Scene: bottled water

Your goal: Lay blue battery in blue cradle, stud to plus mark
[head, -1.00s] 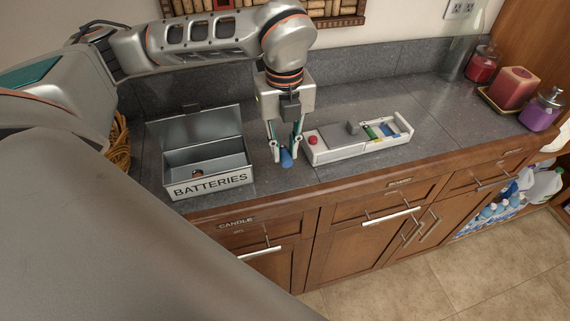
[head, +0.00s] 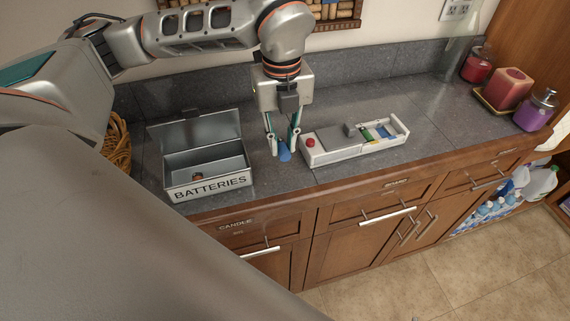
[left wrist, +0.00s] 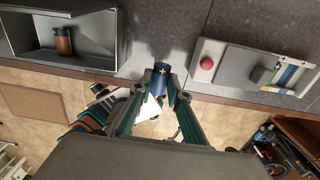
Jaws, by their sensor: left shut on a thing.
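My left gripper (head: 283,145) is shut on the blue battery (head: 285,155), held low over the counter between the metal box and the white holder. In the left wrist view the blue battery (left wrist: 161,76) sits between the fingertips, with a pale plus mark on the face toward the camera. The white holder (head: 345,154) stands just right of the gripper. It has a red button, a grey block and coloured cradles at its right end, including a blue cradle (left wrist: 287,75) and a green one. The cradle's plus mark is too small to tell. My right gripper is not in view.
An open grey box marked BATTERIES (head: 208,186) stands left of the gripper, with a brown-and-dark battery (left wrist: 63,40) inside. Candles (head: 508,90) and jars stand at the far right. The counter's front edge (head: 300,188) is close to the gripper.

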